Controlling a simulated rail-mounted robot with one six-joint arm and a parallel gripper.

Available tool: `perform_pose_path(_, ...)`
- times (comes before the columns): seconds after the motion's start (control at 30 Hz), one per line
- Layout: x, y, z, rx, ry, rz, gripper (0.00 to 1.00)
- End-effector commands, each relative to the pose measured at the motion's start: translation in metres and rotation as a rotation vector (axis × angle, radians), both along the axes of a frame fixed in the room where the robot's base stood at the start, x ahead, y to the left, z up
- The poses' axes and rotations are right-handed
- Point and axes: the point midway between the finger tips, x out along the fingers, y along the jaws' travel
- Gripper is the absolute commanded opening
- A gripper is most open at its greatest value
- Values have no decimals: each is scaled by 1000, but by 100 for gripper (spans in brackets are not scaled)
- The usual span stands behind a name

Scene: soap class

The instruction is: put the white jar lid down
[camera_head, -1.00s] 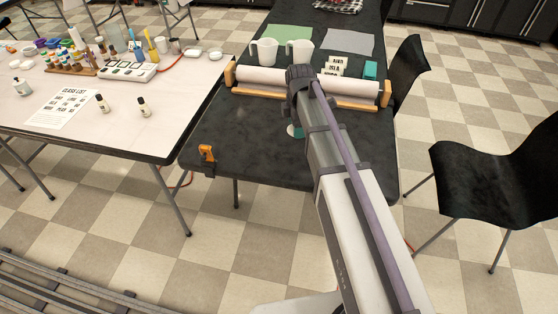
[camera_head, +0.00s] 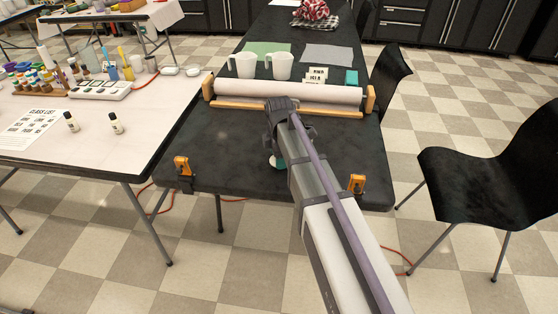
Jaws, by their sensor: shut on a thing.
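My arm reaches over the black table (camera_head: 225,150), and its forearm hides most of my gripper (camera_head: 279,161). The gripper is low over the near part of the table, shut on the white jar lid (camera_head: 271,161). Only a small white edge of the lid shows at the left of the arm, with a bit of teal beside it. Whether the lid touches the table top is too hidden to tell.
A paper roll in a wooden holder (camera_head: 290,92) crosses the table behind my gripper, with two white pitchers (camera_head: 280,67) beyond. Orange clamps (camera_head: 182,166) grip the near edge, one also at right (camera_head: 357,184). Bare table lies left of my gripper. A black chair (camera_head: 490,190) stands right.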

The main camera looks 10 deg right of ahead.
Motion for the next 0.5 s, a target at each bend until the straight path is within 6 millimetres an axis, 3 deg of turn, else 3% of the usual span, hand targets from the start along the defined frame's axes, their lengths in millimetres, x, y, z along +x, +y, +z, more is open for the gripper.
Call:
perform_pose_path(0.17,0,0,-3,0,0,0,41)
perform_pose_path(0.2,0,0,-3,0,0,0,64)
perform_pose_path(0.5,0,0,-2,0,0,0,89)
